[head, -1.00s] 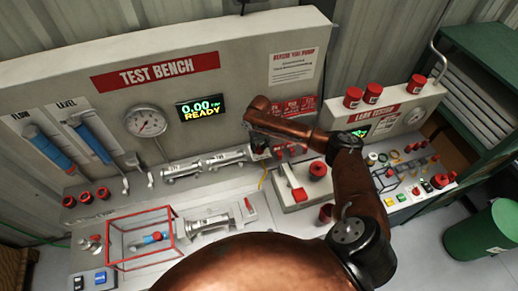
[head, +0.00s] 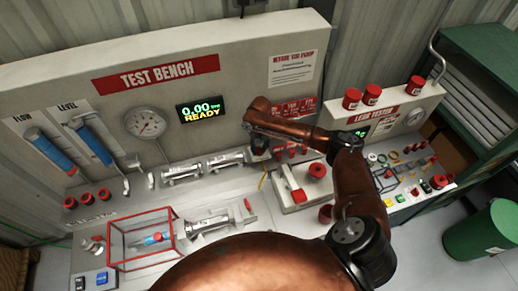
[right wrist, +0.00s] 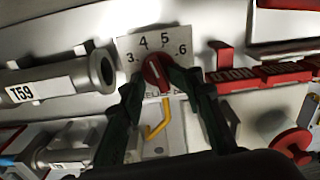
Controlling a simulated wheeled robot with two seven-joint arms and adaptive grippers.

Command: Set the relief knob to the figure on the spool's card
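The red relief knob (right wrist: 154,73) sits in the right wrist view on a white plate (right wrist: 128,48) marked 3, 4, 5 and 6. The knob has a pale pointer line, but its exact setting is hard to read. My right gripper (right wrist: 157,80) has one dark finger on each side of the knob, both tips close against it. In the head view my right gripper (head: 259,153) reaches down to the bench and hides the knob. A grey spool (right wrist: 62,84) with a label reading T59 lies left of the plate. My left gripper is out of view.
The test bench's display (head: 203,108) reads 0.00 and READY beside a round gauge (head: 146,124). A red-framed box (head: 140,238) stands at front left. A yellow hook-shaped piece (right wrist: 157,124) lies just below the knob. The leak tester (head: 385,120) is at the right.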

